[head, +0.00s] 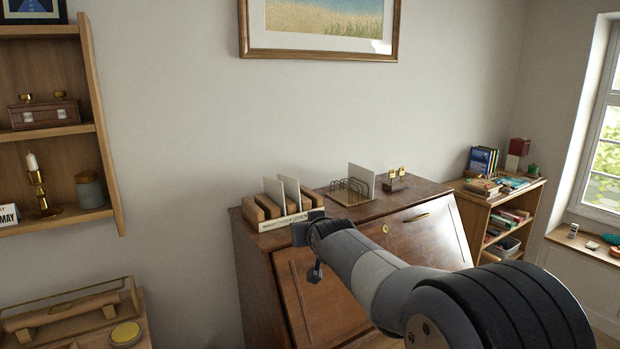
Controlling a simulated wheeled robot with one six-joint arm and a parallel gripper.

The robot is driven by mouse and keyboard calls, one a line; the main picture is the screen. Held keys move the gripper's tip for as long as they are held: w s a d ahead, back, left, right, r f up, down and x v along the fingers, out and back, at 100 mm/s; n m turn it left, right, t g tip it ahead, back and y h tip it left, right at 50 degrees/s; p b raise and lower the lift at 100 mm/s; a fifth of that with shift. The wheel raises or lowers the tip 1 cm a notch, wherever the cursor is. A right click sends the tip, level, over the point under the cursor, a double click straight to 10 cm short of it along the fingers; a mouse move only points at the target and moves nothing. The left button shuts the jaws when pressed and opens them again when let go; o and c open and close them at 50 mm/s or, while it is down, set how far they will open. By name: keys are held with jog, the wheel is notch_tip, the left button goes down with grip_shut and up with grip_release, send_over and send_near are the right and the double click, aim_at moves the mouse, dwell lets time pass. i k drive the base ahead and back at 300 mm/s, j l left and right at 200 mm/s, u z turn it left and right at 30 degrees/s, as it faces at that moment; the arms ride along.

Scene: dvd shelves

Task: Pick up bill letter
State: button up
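A wooden letter holder (250,210) with slots stands at the left end of the brown desk top (322,212). Two white letters (291,191) stand upright in it. Its front carries a pale strip with small lettering that I cannot read. A wire rack (340,188) further right holds another upright white letter (362,180). I cannot tell which letter is the bill. My gripper (307,231) is in front of the wooden holder and overlaps its lower right part in the picture. Its fingers are too small and dark to tell whether they are open or shut.
A small item with brass parts (395,178) stands right of the wire rack. The desk's slanted front (420,238) lies behind my arm. A bookshelf (520,215) is at the right, a wall shelf (105,150) at the left. A framed picture (320,50) hangs above.

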aim_at(367, 176)
jog(key=i+l+u, duration=0.2)
jog(key=i+l, duration=0.15)
jog(key=l, duration=0.3)
jog(key=i+l+u, duration=0.1)
jog(key=l, duration=0.25)
jog(key=i+l+u, duration=0.1)
jog(key=l, duration=0.25)
jog(key=i+l+u, duration=0.1)
jog(key=l, duration=0.25)
jog(key=i+l+u, duration=0.1)
jog(key=i+l, duration=0.15)
jog(key=l, duration=0.15)
jog(key=i+l, duration=0.1)
jog(key=l, duration=0.3)
jog(key=i+l, duration=0.15)
jog(key=l, duration=0.3)
